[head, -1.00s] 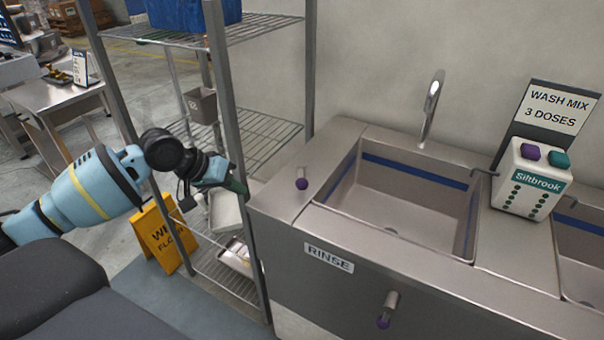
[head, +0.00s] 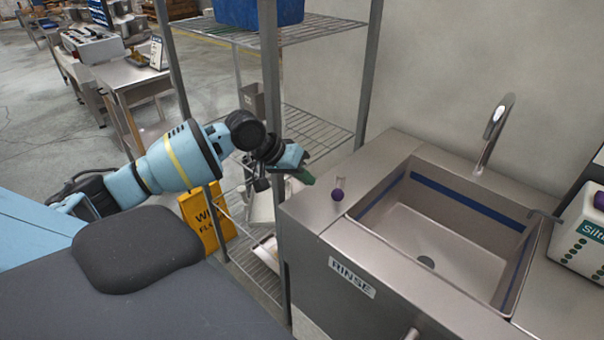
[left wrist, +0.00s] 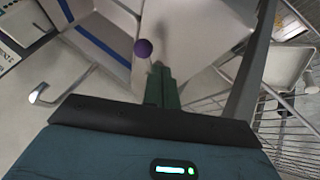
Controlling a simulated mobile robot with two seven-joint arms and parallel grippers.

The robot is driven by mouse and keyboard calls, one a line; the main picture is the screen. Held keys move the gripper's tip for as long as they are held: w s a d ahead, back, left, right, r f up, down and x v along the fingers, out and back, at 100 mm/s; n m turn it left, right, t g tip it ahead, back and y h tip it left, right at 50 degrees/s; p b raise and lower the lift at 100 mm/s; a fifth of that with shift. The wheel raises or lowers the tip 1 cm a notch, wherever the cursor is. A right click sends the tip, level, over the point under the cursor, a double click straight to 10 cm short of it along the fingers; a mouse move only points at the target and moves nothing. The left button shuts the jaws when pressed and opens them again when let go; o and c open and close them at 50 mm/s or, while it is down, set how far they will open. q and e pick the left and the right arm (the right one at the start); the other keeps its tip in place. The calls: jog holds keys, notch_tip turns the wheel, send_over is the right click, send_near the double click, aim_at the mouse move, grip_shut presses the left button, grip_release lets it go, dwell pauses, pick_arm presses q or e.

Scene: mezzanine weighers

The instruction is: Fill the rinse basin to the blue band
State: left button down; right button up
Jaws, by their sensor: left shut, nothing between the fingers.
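The rinse basin (head: 430,222) is a steel sink with a blue band (head: 468,202) around its inner walls. It looks empty, with the drain (head: 427,261) bare. A curved tap (head: 490,130) stands behind it. A lever with a purple knob (head: 338,195) stands on the deck left of the basin. My left gripper (head: 306,178) is shut and empty, just left of the knob in the head view. In the left wrist view its green fingertips (left wrist: 161,85) are close together, and the purple knob (left wrist: 143,48) shows just past them. My right gripper is out of view.
A wire shelf rack (head: 270,120) with a blue bin (head: 258,12) stands close behind my left arm. A yellow wet-floor sign (head: 207,222) is below it. A white Siltbrook dispenser (head: 582,235) stands right of the basin. A RINSE label (head: 352,277) marks the front panel.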

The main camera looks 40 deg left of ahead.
pick_arm(q)
jog(key=x, duration=0.5)
jog(key=shift+w+d+f, duration=0.1)
jog(key=shift+f, duration=0.05)
jog(key=shift+w+d+f, duration=0.2)
jog(key=shift+w+f, duration=0.1)
jog(key=shift+f, duration=0.1)
